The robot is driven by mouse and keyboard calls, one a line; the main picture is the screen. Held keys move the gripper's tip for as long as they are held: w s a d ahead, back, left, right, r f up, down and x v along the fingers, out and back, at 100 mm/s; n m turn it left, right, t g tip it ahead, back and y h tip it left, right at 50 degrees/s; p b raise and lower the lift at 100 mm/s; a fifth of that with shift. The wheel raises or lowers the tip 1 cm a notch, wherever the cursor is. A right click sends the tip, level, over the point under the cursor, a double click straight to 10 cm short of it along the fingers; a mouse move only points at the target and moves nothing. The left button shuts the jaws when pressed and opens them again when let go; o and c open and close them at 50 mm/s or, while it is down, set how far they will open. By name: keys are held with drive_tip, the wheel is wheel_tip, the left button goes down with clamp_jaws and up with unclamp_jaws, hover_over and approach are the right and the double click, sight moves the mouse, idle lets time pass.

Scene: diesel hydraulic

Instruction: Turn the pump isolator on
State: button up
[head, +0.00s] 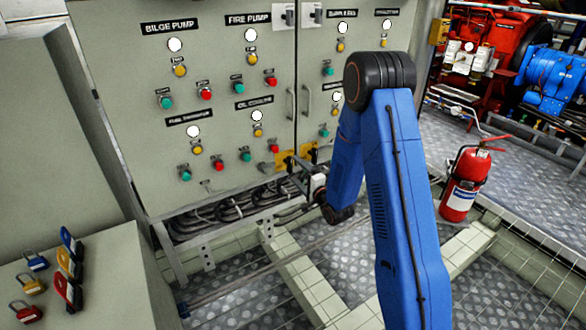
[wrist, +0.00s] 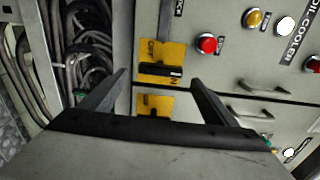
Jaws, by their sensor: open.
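Two yellow isolator plates with black handles sit low on the grey cabinet, one on each door: the left one (head: 283,160) and the right one (head: 309,152). In the wrist view, which is turned sideways, one yellow plate (wrist: 176,51) shows the word OFF and a black bar handle (wrist: 161,71). The other yellow plate (wrist: 145,101) is lower and partly hidden by my gripper. I cannot read which plate is the pump isolator. My gripper (wrist: 158,77) is open and empty, its fingers spread either side of the plates; contact is not visible.
Cables (head: 240,205) hang under the cabinet, left of my gripper. Door handles (head: 291,103) and push buttons are above. A fire extinguisher (head: 462,185) stands at right.

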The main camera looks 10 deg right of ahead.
drive_tip(key=v, duration=1.1)
drive_tip(key=s+d+r+n+g+h, duration=0.4)
drive_tip(key=s+r+n+g+h, duration=0.3)
drive_tip(key=s+r, duration=0.55)
drive_tip(key=s+a+r+n+g, duration=0.1)
drive_tip(key=s+r+n+g, duration=0.1)
drive_tip(key=s, duration=1.2)
drive_tip(key=s+a+r+n+g+y, duration=0.1)
drive_tip(key=s+r+n+g, duration=0.2)
drive_tip(key=s, duration=1.1)
wheel_tip(320, 180, up, 3)
drive_tip(key=n, duration=0.2)
drive_tip(key=shift+s+a+n, duration=0.25)
drive_tip(key=shift+s+n, duration=0.05)
drive_tip(key=shift+s, duration=0.05)
drive_tip(key=shift+r, duration=0.15)
